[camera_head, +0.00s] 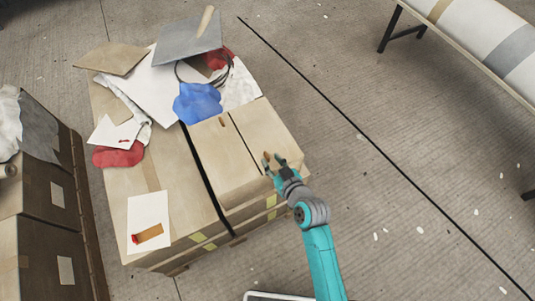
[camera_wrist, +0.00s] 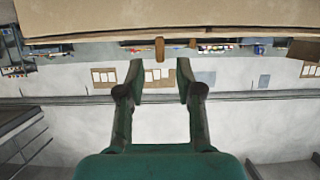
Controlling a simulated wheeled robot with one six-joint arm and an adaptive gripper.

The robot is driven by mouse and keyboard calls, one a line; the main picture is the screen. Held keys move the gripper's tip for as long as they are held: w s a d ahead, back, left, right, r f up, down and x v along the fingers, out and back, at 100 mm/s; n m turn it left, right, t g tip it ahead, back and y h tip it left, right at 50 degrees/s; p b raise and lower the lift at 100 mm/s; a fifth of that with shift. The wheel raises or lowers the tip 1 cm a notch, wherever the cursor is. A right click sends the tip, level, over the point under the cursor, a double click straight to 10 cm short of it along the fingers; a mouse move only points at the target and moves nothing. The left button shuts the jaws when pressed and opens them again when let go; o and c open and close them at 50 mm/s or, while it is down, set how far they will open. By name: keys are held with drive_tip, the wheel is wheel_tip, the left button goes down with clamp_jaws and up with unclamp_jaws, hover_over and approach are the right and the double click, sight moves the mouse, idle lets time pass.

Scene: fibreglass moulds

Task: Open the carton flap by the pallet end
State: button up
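The tan carton (camera_head: 240,185) sits at the right end of the pallet load, with a dark slit between two flaps on its top. The right flap (camera_head: 262,125) and the left flap (camera_head: 212,155) both look flat. A small brown tab (camera_head: 267,155) shows at the right flap, close to my fingertips; another tab (camera_head: 221,121) is on the left flap. My gripper (camera_head: 274,161) is open at the carton's near right edge. In the wrist view, my gripper (camera_wrist: 160,78) has its fingers apart, and a brown tab (camera_wrist: 160,48) hangs from the carton edge (camera_wrist: 160,28) beyond the fingertips. Contact cannot be told.
Blue cloth (camera_head: 197,102), a grey sheet (camera_head: 187,40), red cloths and papers lie on the load's far part. A black strap (camera_head: 205,180) crosses it. More cartons (camera_head: 45,205) stand left. A rack with a white roll (camera_head: 485,35) is upper right.

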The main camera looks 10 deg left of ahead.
sight(268, 157)
drive_tip(key=shift+x, duration=2.3)
clamp_jaws()
